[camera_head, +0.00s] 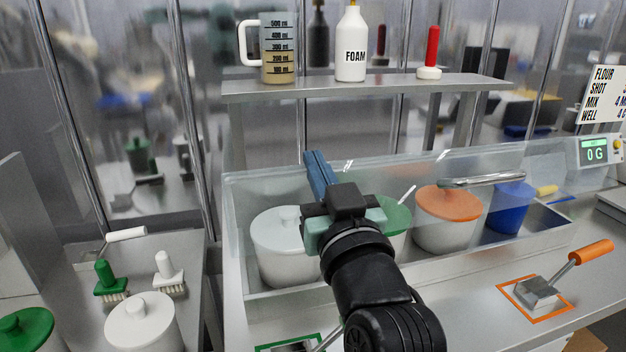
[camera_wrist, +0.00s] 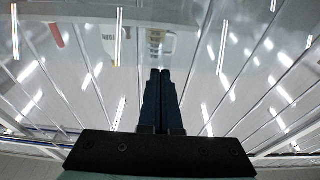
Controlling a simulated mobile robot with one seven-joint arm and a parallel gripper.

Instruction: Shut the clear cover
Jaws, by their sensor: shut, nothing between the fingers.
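The clear cover (camera_head: 330,172) is a wide transparent panel over and behind a long metal bin (camera_head: 420,268). A grey bar handle (camera_head: 482,181) shows on its right part. I cannot tell exactly how far the cover is tilted. My gripper (camera_head: 316,158) is at the left half of the cover, with its blue fingers shut together and pointing up and away. In the wrist view the shut fingers (camera_wrist: 160,75) point at a glassy, streaked surface; whether they touch the cover is unclear. My arm hides part of the bin and its pots.
The bin holds a white-lidded pot (camera_head: 280,235), a green-lidded pot (camera_head: 392,217), an orange-lidded pot (camera_head: 447,215) and a blue container (camera_head: 507,208). A shelf (camera_head: 350,88) with a jug and bottle stands behind. A scoop (camera_head: 545,290) lies at the front right.

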